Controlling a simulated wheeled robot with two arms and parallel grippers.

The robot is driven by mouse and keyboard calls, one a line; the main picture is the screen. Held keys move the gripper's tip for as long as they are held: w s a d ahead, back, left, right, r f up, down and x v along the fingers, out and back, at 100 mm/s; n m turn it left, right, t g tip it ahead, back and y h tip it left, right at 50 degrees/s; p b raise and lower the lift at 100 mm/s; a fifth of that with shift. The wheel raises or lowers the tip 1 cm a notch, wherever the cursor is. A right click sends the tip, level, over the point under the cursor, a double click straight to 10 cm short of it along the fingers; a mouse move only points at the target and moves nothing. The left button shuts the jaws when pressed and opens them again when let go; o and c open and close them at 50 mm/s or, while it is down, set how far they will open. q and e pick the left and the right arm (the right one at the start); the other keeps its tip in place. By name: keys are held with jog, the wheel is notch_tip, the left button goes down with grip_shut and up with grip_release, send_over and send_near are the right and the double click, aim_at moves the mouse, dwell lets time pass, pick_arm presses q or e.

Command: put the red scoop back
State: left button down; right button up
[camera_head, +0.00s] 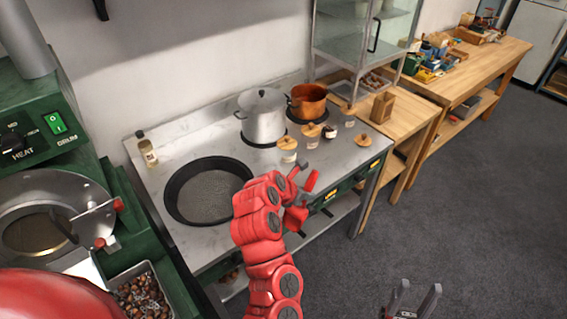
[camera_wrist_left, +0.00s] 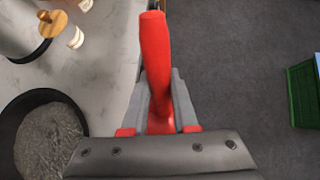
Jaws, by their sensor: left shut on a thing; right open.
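The red scoop's handle (camera_wrist_left: 156,45) stands between the grey fingers of my left gripper (camera_wrist_left: 160,100) in the left wrist view. My left gripper (camera_head: 300,190) is shut on it. In the head view the red scoop (camera_head: 311,181) shows as a small red piece at the fingers, over the front edge of the steel stove; its other end is hidden or cannot be told apart. My right gripper (camera_head: 410,300) is open and empty at the bottom right, over the floor.
A black pan (camera_head: 205,190) sits on the stove left of my left gripper. A lidded steel pot (camera_head: 262,118), a copper pot (camera_head: 308,102) and several small jars stand behind. A metal bin of chestnuts (camera_head: 142,290) is at lower left. Wooden tables (camera_head: 420,112) continue at right.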

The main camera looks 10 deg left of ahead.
pick_arm(q)
jog(key=w+d+f+m+g+h, duration=0.1)
jog(key=w+d+f+m+g, duration=0.1)
jog(key=d+m+g, duration=0.3)
jog(key=w+a+f+m+g+y, duration=0.1)
jog(key=a+f+m+g+y, duration=0.2)
jog(key=m, duration=0.8)
jog(key=a+f, duration=0.2)
jog(key=a, duration=0.2)
jog(key=shift+a+f+g, duration=0.25)
jog(key=shift+g, duration=0.05)
jog(key=shift+a, duration=0.1)
